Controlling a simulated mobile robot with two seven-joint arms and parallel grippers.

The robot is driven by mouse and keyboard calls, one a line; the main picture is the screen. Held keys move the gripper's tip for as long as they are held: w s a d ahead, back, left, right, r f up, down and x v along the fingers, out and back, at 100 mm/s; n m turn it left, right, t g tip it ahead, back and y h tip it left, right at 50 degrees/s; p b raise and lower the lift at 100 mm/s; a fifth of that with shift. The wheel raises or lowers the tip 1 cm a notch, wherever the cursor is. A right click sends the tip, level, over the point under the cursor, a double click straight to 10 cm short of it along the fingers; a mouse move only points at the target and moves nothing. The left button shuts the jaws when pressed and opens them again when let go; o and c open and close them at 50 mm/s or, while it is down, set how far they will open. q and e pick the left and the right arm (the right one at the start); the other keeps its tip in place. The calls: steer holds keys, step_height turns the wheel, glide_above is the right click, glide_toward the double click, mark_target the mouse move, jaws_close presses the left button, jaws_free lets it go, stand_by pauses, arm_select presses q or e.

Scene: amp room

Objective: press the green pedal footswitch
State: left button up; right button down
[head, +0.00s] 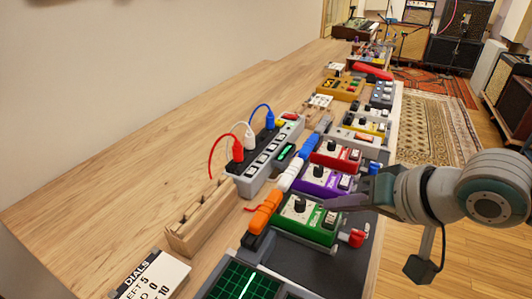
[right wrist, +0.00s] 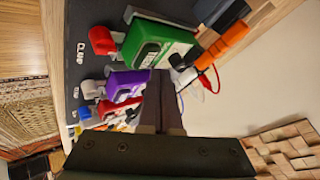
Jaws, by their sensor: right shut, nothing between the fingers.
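The green pedal (head: 306,222) sits at the near end of a row of pedals on the dark board (head: 325,262). It has a black knob, and its pale footswitch (head: 331,219) shows at the right end of its top. My right gripper (head: 343,203) is shut and empty, reaching in from the right, with its tips close to the footswitch end of the green pedal. I cannot tell whether they touch. In the right wrist view the green pedal (right wrist: 158,42) lies just beyond the shut fingers (right wrist: 160,85). My left gripper is not in view.
The purple pedal (head: 321,180) and red pedal (head: 335,155) stand just behind the green one. A red plug (head: 355,238) sticks out at its right. Coloured plugs (head: 266,212), a power strip (head: 265,158) and a wooden rack (head: 200,218) lie left. The bench's left part is clear.

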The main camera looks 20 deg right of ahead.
steer(key=shift+f, duration=0.15)
stand_by(0.6)
steer(key=shift+f, duration=0.25)
steer(key=shift+f+b, duration=0.45)
steer(key=shift+f, duration=0.1)
stand_by(0.6)
steer(key=shift+r, duration=0.15)
steer(key=shift+r+p, duration=0.75)
steer(key=shift+p, duration=0.35)
steer(key=shift+r, duration=0.1)
